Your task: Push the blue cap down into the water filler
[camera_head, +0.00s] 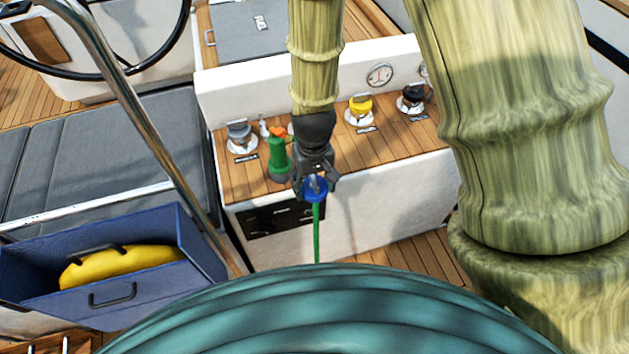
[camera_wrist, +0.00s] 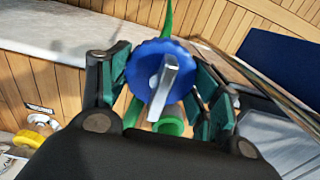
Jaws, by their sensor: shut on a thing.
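The blue cap (camera_head: 317,190) is round and ridged, with a grey bar handle. My gripper (camera_head: 315,183) is shut on it, in front of the console's near edge. In the wrist view the cap (camera_wrist: 152,72) sits between the two finger pads. A green cord (camera_head: 316,235) hangs from the cap in the head view. A pale bit (camera_head: 291,129) shows just left of my gripper on the console top; it may be the water filler's rim, but my gripper hides most of that spot. I cannot make out an opening.
The wooden console top (camera_head: 232,183) carries a grey cap (camera_head: 240,133), a yellow cap (camera_head: 360,106) and a black cap (camera_head: 411,96). A green bottle with an orange top (camera_head: 278,155) stands close left of my gripper. A blue bin (camera_head: 150,292) and steel rail (camera_head: 130,85) are left.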

